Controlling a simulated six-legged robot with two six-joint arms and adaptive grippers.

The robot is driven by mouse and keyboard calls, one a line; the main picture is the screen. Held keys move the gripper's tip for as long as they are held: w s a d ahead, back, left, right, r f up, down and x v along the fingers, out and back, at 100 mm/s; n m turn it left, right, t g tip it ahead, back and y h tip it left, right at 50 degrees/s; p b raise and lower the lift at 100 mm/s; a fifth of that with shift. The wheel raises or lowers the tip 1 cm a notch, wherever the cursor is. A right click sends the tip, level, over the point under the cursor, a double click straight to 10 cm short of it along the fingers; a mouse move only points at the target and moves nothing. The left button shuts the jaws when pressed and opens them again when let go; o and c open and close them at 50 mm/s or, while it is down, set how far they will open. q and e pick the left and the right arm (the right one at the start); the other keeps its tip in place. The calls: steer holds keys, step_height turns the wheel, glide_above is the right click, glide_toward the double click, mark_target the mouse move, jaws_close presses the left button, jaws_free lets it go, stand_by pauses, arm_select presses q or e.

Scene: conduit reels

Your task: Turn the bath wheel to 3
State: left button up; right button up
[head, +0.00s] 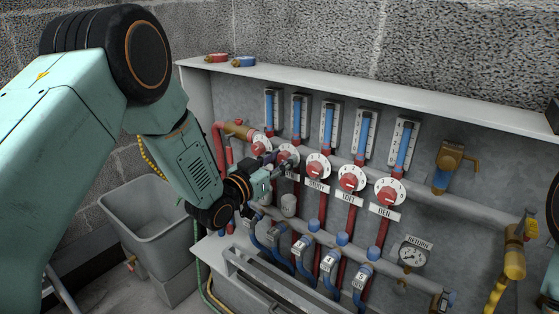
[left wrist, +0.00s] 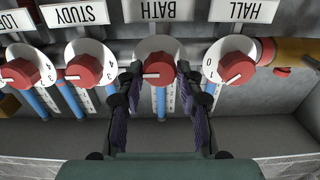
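The bath wheel is a red knob on a white dial (head: 288,155), second from the left in the row in the head view. It also shows in the left wrist view (left wrist: 158,68), under the upside-down BATH label (left wrist: 158,10). Its white pointer mark points left in the wrist view; the number it meets is hidden or too small to read. My left gripper (head: 279,164) is at this wheel. In the left wrist view its two fingers (left wrist: 159,78) stand on either side of the red knob, with slight gaps seeming to show. My right gripper is out of view.
The hall wheel (left wrist: 232,66) and study wheel (left wrist: 88,66) sit close on either side. A shelf (head: 400,98) overhangs the panel. A grey bin (head: 150,222) stands left.

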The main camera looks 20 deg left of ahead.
arm_select(q)
steer(key=c, duration=0.7)
steer(key=shift+o, duration=0.2)
